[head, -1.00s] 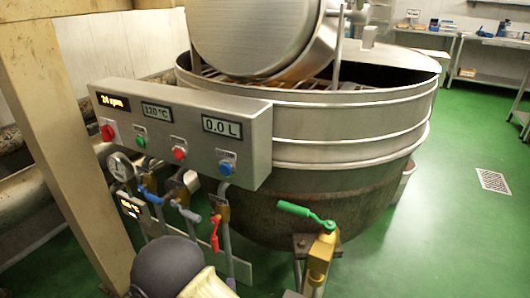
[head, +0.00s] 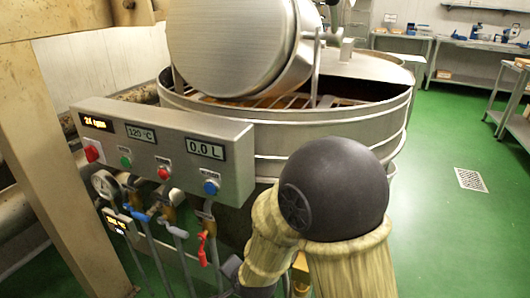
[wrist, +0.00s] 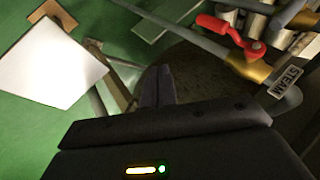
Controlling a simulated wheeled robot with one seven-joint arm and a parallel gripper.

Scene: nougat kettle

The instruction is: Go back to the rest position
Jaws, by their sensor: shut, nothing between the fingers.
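My gripper (wrist: 158,86) shows in the wrist view with its two dark fingers together and nothing between them. In the head view my arm's dark round joint and yellowish sleeves fill the lower middle and right. My gripper cannot be made out clearly there. The valve with the red handle (head: 203,248) hangs below the control panel (head: 170,155). In the wrist view a red-handled valve (wrist: 235,35) with a STEAM tag (wrist: 286,82) lies beyond the fingers to the upper right, apart from them.
The big steel kettle (head: 275,135) stands behind the panel. A beige post (head: 65,170) stands at the left. Green floor (head: 440,220) is free at the right. A white plate (wrist: 55,62) shows in the wrist view.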

